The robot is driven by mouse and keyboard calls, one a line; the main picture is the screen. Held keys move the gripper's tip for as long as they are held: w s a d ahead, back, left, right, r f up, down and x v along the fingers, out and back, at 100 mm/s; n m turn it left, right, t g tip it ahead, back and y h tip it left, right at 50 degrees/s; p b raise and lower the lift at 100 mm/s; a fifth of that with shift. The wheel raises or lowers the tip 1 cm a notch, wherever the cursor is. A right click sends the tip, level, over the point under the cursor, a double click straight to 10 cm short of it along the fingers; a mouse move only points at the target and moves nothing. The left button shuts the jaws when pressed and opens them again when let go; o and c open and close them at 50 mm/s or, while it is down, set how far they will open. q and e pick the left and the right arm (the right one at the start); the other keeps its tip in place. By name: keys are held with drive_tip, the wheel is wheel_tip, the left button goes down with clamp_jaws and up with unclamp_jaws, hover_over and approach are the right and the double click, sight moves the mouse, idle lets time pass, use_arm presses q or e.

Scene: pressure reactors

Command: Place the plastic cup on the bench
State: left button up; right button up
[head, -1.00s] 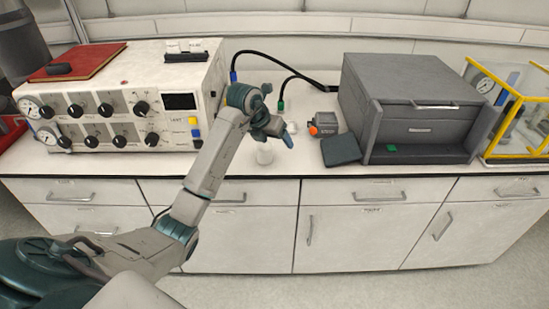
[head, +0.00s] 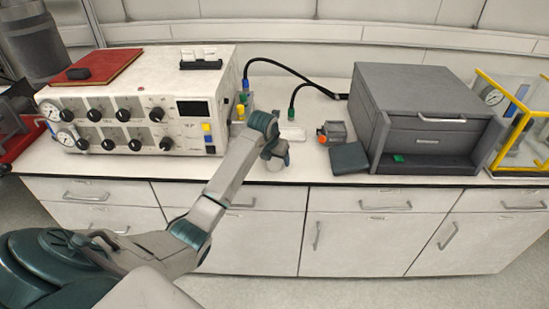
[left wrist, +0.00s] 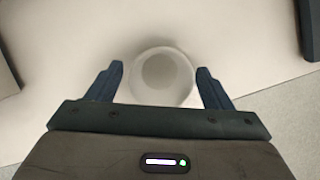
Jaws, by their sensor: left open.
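The plastic cup (left wrist: 162,78) is pale and round, seen from above in the left wrist view, standing on the white bench (left wrist: 80,40) close to its front edge. In the head view the cup (head: 274,164) is small and partly hidden by my left gripper (head: 277,156). The left gripper is open, with its two dark blue fingers (left wrist: 160,82) on either side of the cup. A gap shows between each finger and the cup; I cannot tell the exact height of the fingertips. The bench (head: 320,180) runs across the head view. My right gripper is not in view.
A white control box (head: 140,105) with knobs stands left of the cup. A grey box (head: 420,110), a dark flat pad (head: 349,158) and a small grey device with an orange knob (head: 331,133) stand right. Black cables (head: 290,70) run behind.

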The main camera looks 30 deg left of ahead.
use_arm(q)
drive_tip(key=shift+w+f, duration=0.3)
drive_tip(key=shift+f, duration=0.35)
drive_tip(key=c, duration=1.1)
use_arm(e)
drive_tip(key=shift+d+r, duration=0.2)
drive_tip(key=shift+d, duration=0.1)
use_arm(q)
drive_tip(key=shift+r, duration=0.1)
